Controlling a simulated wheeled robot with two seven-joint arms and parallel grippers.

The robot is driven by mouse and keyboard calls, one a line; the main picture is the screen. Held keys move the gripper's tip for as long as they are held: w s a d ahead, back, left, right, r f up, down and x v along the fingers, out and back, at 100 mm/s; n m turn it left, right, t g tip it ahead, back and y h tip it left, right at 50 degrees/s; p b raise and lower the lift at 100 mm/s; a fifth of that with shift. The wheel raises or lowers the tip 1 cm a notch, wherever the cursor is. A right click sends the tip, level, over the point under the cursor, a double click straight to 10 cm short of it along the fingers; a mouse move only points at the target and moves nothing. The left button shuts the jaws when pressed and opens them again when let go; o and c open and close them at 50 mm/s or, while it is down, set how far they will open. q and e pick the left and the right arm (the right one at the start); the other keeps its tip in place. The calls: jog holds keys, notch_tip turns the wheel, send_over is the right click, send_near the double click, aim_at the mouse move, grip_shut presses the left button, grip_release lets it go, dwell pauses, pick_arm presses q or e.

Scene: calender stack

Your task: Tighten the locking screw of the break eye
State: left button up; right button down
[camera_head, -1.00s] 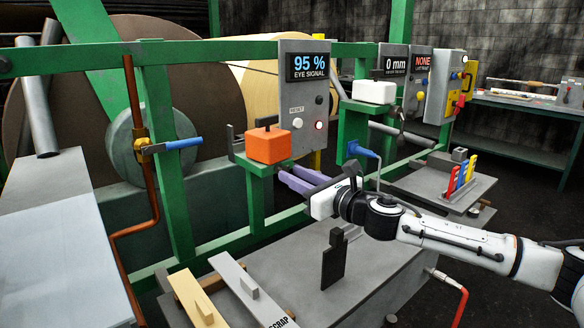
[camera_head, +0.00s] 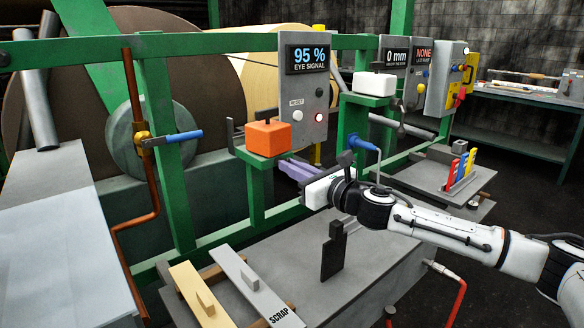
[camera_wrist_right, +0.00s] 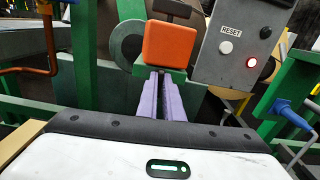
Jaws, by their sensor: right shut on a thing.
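The break eye is an orange block (camera_head: 268,138) with a dark plate behind its top, on a green bracket; it also shows in the right wrist view (camera_wrist_right: 170,45). My right gripper (camera_head: 283,165) reaches in from the right with its purple fingers just below the block. In the right wrist view the fingers (camera_wrist_right: 159,76) run nearly together, their tips at the block's lower edge. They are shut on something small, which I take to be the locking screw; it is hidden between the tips. The display (camera_head: 307,58) reads 95 % EYE SIGNAL. My left gripper is not in view.
The eye's grey panel has a white RESET button (camera_head: 297,115) and a lit red lamp (camera_head: 319,118). A blue-handled valve (camera_head: 178,137) is on the left. A blue plug (camera_head: 366,145) hangs right of the hand. A grey table with a SCRAP board (camera_head: 249,290) lies below.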

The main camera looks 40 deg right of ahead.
pick_arm(q)
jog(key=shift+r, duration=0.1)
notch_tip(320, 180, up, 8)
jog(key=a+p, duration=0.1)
jog(key=p, duration=0.9)
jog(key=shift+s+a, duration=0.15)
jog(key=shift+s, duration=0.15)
pick_arm(e)
jog(key=shift+d+f+m, duration=0.1)
jog(key=shift+f+m, duration=0.05)
jog(key=shift+m, duration=5.7)
jog(key=shift+d+f+m, duration=0.1)
jog(key=shift+m, duration=5.75)
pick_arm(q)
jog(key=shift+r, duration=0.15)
pick_arm(e)
jog(key=shift+m, duration=0.3)
